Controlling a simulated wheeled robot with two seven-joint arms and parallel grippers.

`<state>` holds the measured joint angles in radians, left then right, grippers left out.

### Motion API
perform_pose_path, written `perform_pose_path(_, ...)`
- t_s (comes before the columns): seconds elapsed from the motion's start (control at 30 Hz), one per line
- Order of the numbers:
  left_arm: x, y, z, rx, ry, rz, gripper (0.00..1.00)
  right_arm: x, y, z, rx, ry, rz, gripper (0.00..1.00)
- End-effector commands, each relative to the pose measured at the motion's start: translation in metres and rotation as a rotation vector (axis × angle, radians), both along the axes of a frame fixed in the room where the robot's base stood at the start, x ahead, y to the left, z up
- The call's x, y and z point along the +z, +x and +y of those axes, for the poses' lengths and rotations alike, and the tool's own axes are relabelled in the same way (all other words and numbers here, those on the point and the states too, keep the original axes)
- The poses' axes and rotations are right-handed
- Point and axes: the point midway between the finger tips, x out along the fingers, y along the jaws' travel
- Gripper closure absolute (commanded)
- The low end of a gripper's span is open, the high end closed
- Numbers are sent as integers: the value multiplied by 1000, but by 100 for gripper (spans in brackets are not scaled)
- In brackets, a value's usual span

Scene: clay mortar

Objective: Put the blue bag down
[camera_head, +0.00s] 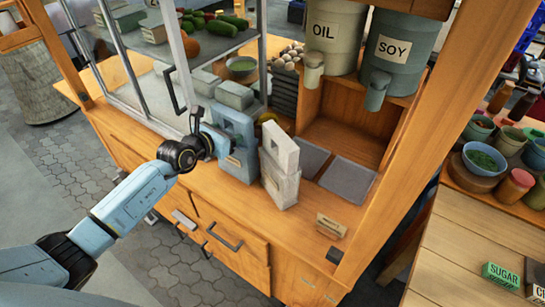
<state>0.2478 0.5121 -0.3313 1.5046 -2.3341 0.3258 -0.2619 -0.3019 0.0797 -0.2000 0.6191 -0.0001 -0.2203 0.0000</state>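A blue bag (242,163) stands upright at the front of the wooden counter, left of a pale grey-white bag (282,168). My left arm comes in from the left, and its gripper (222,143) is up against the bag's left side. The fingertips blend with the bag's blue surface, so I cannot tell how far they are closed. The bag's bottom is close to the counter top; I cannot tell whether it rests on it. My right gripper is not in view.
Behind stands a glass-sided case (150,75) with vegetables and containers. OIL (331,40) and SOY (393,52) dispensers stand at the back right. Dark trays (348,180) and a small wooden sign (331,226) lie to the right. Some counter front is bare (250,208).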

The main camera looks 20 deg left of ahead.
Motion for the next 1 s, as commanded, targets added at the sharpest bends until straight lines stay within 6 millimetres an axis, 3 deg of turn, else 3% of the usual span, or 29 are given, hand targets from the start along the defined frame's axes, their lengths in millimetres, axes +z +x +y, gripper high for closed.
perform_pose_path(0.6, -9, 1, 0, 1, -1, -3, 66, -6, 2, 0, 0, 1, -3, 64)
perform_pose_path(0.63, -10, 0, 0, 1, 0, 0, 37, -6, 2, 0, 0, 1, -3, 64)
perform_pose_path(0.7, -10, 0, 0, 1, 0, 0, 28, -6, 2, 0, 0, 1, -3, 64)
perform_pose_path(0.8, -10, 0, 0, 1, 0, 0, 18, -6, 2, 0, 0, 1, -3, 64)
perform_pose_path(1.0, -10, 0, 0, 0, 0, 0, 18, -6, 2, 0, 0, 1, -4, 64)
